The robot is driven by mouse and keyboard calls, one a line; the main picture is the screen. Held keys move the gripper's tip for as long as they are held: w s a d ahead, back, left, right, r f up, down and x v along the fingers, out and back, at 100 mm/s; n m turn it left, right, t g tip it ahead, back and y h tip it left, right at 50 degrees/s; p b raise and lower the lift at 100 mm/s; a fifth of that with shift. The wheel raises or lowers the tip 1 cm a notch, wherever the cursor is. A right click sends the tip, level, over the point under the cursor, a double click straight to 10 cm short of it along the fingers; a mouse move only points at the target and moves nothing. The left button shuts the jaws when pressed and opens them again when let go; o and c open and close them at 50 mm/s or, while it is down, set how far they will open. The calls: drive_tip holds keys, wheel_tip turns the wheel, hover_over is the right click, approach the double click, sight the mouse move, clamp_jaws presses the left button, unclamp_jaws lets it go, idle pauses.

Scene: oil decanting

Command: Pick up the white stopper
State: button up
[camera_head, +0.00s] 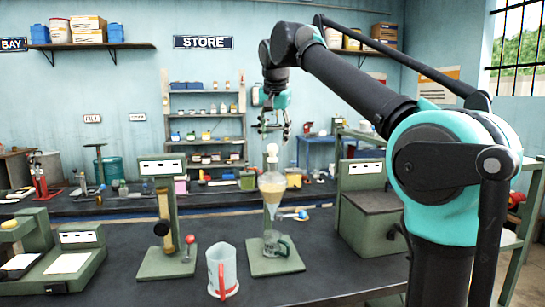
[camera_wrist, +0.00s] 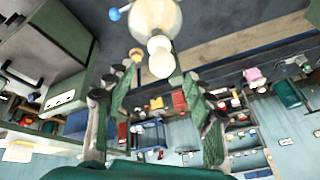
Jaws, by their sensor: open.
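The white stopper (camera_head: 272,150) sits upright in the neck of a glass funnel (camera_head: 272,190) holding yellowish liquid. In the wrist view the stopper (camera_wrist: 161,63) shows as pale rounded knobs in front of the funnel's round body (camera_wrist: 147,15). My gripper (camera_head: 274,135) hangs just above the stopper, pointing down. In the wrist view my gripper (camera_wrist: 157,80) has its two green-padded fingers wide apart, with nothing held. The stopper lies near the fingertips, roughly midway between them. Whether a finger touches it cannot be told.
The funnel stands at a green stand (camera_head: 275,262) with a glass cup (camera_head: 276,243) below. A clear jug with a red handle (camera_head: 222,270) stands at the front left. A second green stand (camera_head: 165,262) is to the left, and a green box (camera_head: 372,222) to the right.

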sight(273, 148)
drive_tip(key=shift+x, duration=2.8)
drive_tip(key=shift+a, duration=0.1)
drive_tip(key=shift+c, duration=0.6)
clamp_jaws()
